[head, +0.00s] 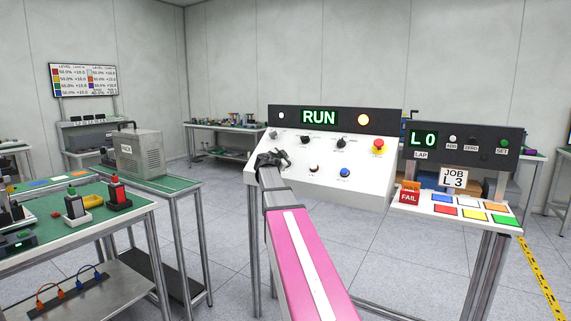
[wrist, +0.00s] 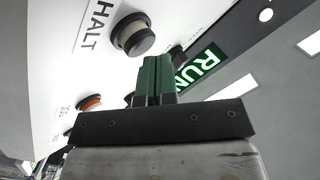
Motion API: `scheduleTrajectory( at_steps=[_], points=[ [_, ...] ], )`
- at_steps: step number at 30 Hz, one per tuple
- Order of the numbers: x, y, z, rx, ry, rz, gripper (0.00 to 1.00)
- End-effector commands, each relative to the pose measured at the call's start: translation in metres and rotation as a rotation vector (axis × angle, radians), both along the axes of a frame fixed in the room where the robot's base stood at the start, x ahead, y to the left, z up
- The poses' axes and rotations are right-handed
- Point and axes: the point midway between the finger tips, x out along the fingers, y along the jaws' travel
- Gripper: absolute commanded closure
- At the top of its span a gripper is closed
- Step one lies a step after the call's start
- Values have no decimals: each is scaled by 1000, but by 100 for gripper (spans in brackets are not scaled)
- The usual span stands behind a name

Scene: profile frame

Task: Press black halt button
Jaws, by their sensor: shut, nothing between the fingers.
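In the head view my gripper (head: 272,158) is at the left part of the sloped white panel (head: 325,190) and seems to hide the halt button.
The panel also carries a red stop button (head: 378,147), a blue button (head: 345,173), dark knobs (head: 342,143) and a lit RUN display (head: 319,117). To the right stands a console with coloured pads (head: 470,205). A green-topped bench (head: 45,215) is at left.

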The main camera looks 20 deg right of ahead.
Motion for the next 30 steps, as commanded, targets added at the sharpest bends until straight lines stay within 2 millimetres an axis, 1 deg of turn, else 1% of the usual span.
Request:
scheduleTrajectory(
  at_steps=[30],
  points=[
    [4, -5, -7, 0, 0, 0, 100]
  ],
)
